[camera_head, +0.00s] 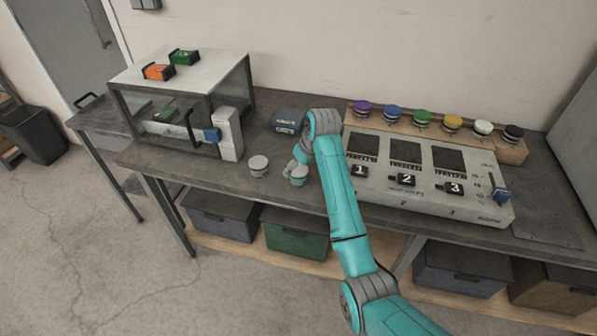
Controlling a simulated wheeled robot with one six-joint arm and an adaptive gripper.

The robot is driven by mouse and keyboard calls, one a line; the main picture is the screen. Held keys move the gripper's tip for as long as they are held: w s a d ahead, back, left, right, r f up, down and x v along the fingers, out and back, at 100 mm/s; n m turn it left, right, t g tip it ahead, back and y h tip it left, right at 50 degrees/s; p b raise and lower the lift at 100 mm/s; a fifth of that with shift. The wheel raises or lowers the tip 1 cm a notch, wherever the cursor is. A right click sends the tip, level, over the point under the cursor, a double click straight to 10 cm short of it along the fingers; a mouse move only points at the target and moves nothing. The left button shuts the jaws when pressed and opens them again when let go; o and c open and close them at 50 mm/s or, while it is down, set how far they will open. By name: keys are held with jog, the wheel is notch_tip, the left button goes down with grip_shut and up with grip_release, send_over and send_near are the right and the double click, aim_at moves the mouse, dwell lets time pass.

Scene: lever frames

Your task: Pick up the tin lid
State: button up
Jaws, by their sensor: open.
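A small round pale tin (259,168) stands upright on the grey bench, in front of the glass-sided case. Its flat round top, which looks like the tin lid (258,161), faces up. My gripper (294,171) is just right of the tin, low over the bench and apart from it. It is open. The fingertips are small and partly hidden by my wrist, and I see nothing clearly held between them.
A glass-sided case (237,86) stands behind left, with a white lever unit (229,133) at its front. A blue box (289,121) sits behind my gripper. A numbered control panel (430,205) and several coloured knobs are right.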

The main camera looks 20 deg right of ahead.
jog(key=shift+w+f, duration=0.15)
jog(key=shift+f, duration=0.3)
jog(key=c, duration=1)
jog(key=shift+c, duration=0.2)
jog(key=shift+r, duration=0.1)
